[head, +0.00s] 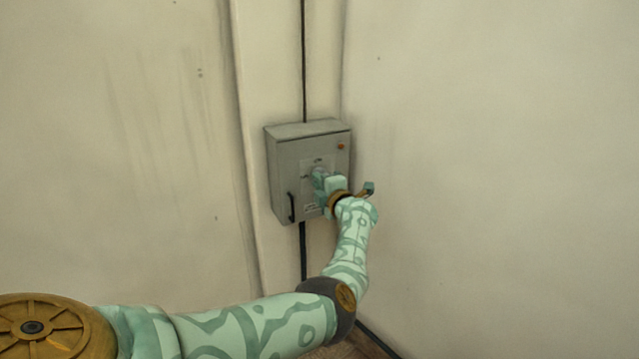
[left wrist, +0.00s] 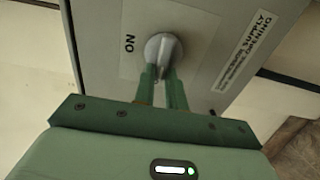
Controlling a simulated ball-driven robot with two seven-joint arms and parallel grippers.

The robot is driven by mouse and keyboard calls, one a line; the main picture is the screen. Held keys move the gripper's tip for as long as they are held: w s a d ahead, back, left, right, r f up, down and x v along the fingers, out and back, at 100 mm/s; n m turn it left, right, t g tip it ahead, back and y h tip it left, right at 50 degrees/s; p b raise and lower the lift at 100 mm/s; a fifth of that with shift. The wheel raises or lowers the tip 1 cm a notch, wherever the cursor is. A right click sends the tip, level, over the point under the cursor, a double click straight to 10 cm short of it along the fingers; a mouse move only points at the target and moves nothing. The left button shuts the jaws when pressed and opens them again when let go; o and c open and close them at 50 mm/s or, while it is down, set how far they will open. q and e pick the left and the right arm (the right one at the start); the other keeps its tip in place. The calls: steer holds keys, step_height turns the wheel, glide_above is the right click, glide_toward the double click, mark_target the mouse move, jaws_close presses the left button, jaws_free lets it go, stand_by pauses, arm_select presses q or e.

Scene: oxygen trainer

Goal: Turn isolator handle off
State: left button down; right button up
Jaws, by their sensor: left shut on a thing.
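A grey isolator box (head: 290,165) is fixed on the wall in the head view. Its round grey isolator handle (left wrist: 163,50) sits on the front panel in the left wrist view, with the word ON printed to its left. My left gripper (head: 319,177) reaches the front of the box from the lower right. In the left wrist view its two green fingers (left wrist: 164,82) are shut on the handle's grip, one on each side. In the head view the gripper hides most of the handle. My right gripper is in neither view.
The box has a black door handle (head: 291,207) at its lower left and a small orange-red light (head: 340,146) at its upper right. A dark cable runs above and below it. A wall corner lies close on the right. The air left of the box is clear.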

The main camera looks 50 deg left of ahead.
arm_select(q)
steer(key=shift+f, duration=0.15)
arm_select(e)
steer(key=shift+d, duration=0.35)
